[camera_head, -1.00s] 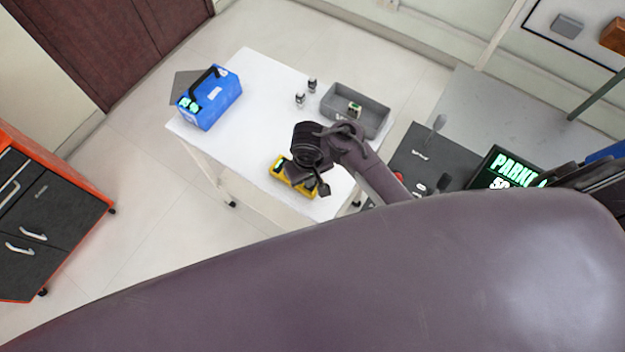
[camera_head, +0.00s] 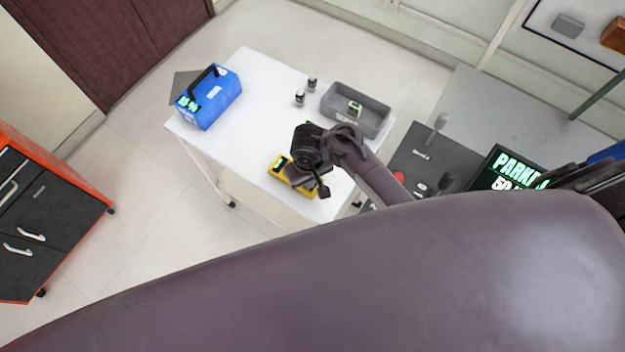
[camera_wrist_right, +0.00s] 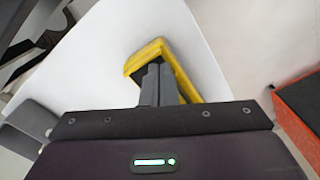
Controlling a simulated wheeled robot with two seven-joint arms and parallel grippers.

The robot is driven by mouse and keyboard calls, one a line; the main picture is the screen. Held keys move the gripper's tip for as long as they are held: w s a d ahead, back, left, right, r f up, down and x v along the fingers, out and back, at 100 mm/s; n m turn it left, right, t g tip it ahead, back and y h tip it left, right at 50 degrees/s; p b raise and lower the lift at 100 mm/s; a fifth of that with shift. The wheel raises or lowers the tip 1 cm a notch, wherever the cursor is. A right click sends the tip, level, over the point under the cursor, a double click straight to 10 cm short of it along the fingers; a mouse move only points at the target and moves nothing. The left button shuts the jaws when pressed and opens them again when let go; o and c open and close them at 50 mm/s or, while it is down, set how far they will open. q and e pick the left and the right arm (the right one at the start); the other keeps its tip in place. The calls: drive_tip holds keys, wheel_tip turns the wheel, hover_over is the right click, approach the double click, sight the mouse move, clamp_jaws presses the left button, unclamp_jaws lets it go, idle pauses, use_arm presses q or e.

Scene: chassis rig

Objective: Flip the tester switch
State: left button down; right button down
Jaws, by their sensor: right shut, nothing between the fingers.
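The yellow tester (camera_head: 279,169) lies on the white table in the head view, partly hidden under my right gripper and wrist. It also shows in the right wrist view (camera_wrist_right: 185,78), where its yellow rim runs around my fingertips. My right gripper (camera_head: 321,188) is shut and empty. In the wrist view its two fingers (camera_wrist_right: 157,72) are together over the tester's face. I cannot tell whether they touch it. The switch is hidden behind the fingers. My left gripper is not in view.
The white table (camera_head: 245,120) also holds a blue case with a handle (camera_head: 212,100), two small cylinders (camera_head: 306,91) and a grey tray (camera_head: 340,106) with a small item in it. A dark panel (camera_head: 415,150) and a lit screen (camera_head: 505,170) stand to the right. An orange cabinet (camera_head: 50,215) is at left.

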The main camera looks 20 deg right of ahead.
drive_tip(key=shift+f, duration=0.15)
wheel_tip(320, 180, up, 3)
drive_tip(key=p, duration=0.3)
drive_tip(key=shift+f, duration=0.15)
drive_tip(key=shift+r, duration=2.2)
